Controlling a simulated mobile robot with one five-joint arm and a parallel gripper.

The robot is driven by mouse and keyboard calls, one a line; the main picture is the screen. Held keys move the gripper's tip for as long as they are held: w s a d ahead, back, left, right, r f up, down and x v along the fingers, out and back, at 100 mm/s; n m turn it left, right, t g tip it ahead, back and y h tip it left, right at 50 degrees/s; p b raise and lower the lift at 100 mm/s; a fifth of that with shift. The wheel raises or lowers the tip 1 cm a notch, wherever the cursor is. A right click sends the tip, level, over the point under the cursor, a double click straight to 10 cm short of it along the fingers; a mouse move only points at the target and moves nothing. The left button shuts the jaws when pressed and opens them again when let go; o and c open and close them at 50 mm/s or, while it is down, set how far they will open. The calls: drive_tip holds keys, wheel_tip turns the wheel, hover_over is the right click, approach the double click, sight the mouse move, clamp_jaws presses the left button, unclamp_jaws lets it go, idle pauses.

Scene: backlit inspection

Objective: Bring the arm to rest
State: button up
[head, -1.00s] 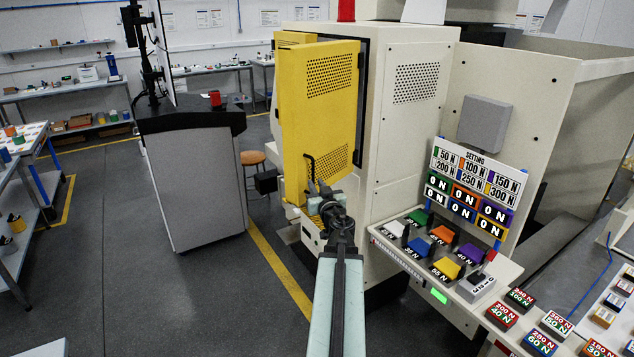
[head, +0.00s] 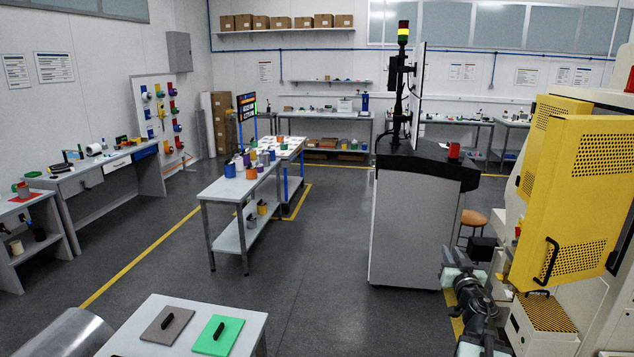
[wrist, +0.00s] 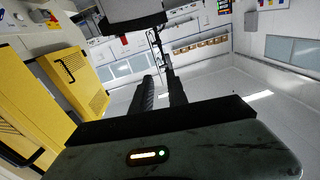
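My gripper (head: 483,258) is at the lower right of the head view, on my raised arm, in front of the yellow machine door. Its fingers are small and dark there. In the wrist view the two dark fingers of my gripper (wrist: 158,78) stand apart with a clear gap. Nothing is held between them. The fingers point out into the room, away from any surface close by.
The yellow door (head: 578,190) with a black handle is right of the arm. A grey cabinet (head: 412,232) with a black top stands left of it, with a stool (head: 473,222) between. A table (head: 150,312) with two plates is at lower left. Open floor (head: 320,270) lies between.

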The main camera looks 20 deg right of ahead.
drive_tip(key=w+a+m, duration=0.1)
drive_tip(key=w+a, duration=0.7)
drive_tip(key=a, duration=0.6)
drive_tip(key=w+a+f+m+g, duration=0.25)
drive_tip(key=a+f, duration=0.45)
drive_tip(key=a, duration=0.4)
drive_tip(key=s+a+f+n+g+y, duration=0.2)
drive_tip(key=s+a+f+g, duration=0.35)
drive_tip(key=a+f, duration=0.45)
drive_tip(key=s+a+f+n+g+y, duration=0.2)
drive_tip(key=s+a+f+n+g, duration=0.1)
drive_tip(key=s, duration=0.4)
drive_tip(key=s+a+f+n+g+y, duration=0.2)
drive_tip(key=s+a+f+n+g, duration=0.1)
drive_tip(key=s+g, duration=0.3)
drive_tip(key=shift+s+a+f, duration=0.65)
drive_tip(key=shift+s+f, duration=0.05)
drive_tip(key=shift+s, duration=0.35)
